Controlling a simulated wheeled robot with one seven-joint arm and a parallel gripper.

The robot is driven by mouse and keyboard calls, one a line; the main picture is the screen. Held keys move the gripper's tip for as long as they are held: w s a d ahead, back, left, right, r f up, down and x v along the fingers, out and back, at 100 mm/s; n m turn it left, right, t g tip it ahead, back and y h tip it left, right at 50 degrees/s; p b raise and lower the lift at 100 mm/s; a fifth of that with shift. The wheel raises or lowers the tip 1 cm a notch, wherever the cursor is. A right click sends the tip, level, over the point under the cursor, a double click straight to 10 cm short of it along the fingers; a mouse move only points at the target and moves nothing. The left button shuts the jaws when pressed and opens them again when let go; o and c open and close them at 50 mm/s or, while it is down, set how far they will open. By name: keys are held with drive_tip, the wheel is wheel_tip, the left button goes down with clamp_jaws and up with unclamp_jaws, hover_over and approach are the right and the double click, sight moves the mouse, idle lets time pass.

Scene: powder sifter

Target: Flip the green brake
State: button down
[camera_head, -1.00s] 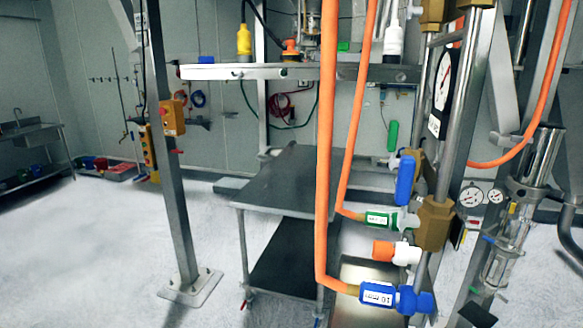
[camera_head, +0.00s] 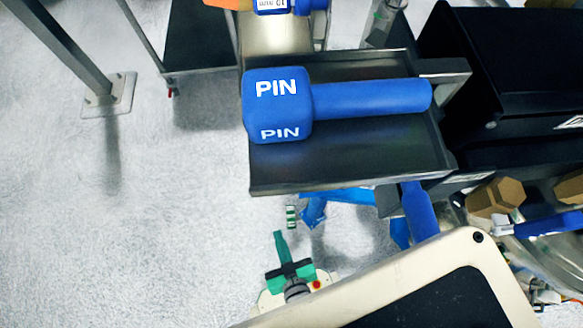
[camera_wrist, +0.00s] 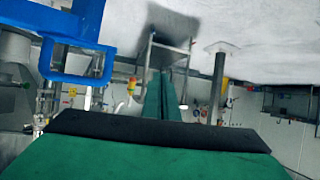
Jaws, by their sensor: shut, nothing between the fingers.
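My gripper (camera_head: 279,238) has slim green fingers and a black crosspiece. It is low over the floor in the head view, shut and empty. In the wrist view the green fingers (camera_wrist: 164,96) lie together and point into the room. A small green-and-white striped piece (camera_head: 291,217) lies just beyond the fingertips, beside a blue bracket (camera_head: 313,212). I cannot tell whether this piece is the green brake. A gap shows between it and the fingers. A large blue frame (camera_wrist: 75,52) is at upper left in the wrist view, beside the fingers.
A dark metal tray (camera_head: 370,170) holding a blue PIN-marked part (camera_head: 345,98) overhangs the area beyond my gripper. Black boxes (camera_head: 500,80) stand at right. A steel post foot (camera_head: 109,95) is at upper left. The floor at left is clear.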

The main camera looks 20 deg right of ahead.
drive_tip(key=w+d+f+m+g, duration=0.1)
drive_tip(key=w+d+f+g, duration=0.1)
drive_tip(key=f, duration=0.8)
drive_tip(key=w+d+f+m+g, duration=0.1)
drive_tip(key=w+d+f+g, duration=0.2)
drive_tip(key=f, duration=0.8)
drive_tip(key=w+d+f+g, duration=0.2)
drive_tip(key=w+f+g, duration=0.2)
drive_tip(key=f, duration=0.6)
drive_tip(key=shift+w+d+f+m+g, duration=0.15)
drive_tip(key=shift+d+f+m+g, duration=0.2)
drive_tip(key=shift+g, duration=0.35)
hover_over(291, 224)
drive_tip(key=f, duration=1.1)
drive_tip(key=shift+s+f, duration=0.25)
drive_tip(key=shift+f, duration=0.15)
drive_tip(key=shift+s+f, duration=0.2)
drive_tip(key=shift+f, duration=0.65)
drive_tip(key=shift+a+f, duration=0.1)
